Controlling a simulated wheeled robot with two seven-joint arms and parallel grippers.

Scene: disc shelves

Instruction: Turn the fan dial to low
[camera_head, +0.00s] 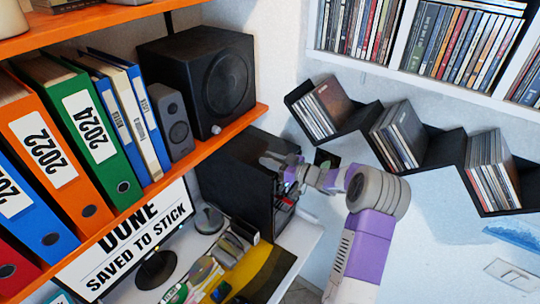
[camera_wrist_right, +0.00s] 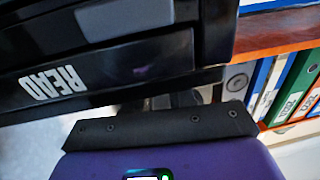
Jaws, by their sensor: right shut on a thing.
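My right gripper (camera_head: 280,168) is at the upper front of the black computer tower (camera_head: 240,182) in the head view, its arm coming in from the lower right. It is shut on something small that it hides. From its place on the tower's front, this appears to be the fan dial, but neither the dial nor its setting can be made out. In the right wrist view the tower's dark front (camera_wrist_right: 120,58) is very close, with an upside-down READ label (camera_wrist_right: 52,82). The gripper's dark mount covers the lower part, and its fingertips are not clear. My left gripper is out of view.
An orange shelf (camera_head: 195,152) with binders, a small grey speaker (camera_head: 172,122) and a large black speaker (camera_head: 205,75) overhangs on the left. A monitor (camera_head: 130,235) reads DONE, SAVED TO STICK. A zigzag disc shelf (camera_head: 437,152) hangs on the right wall.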

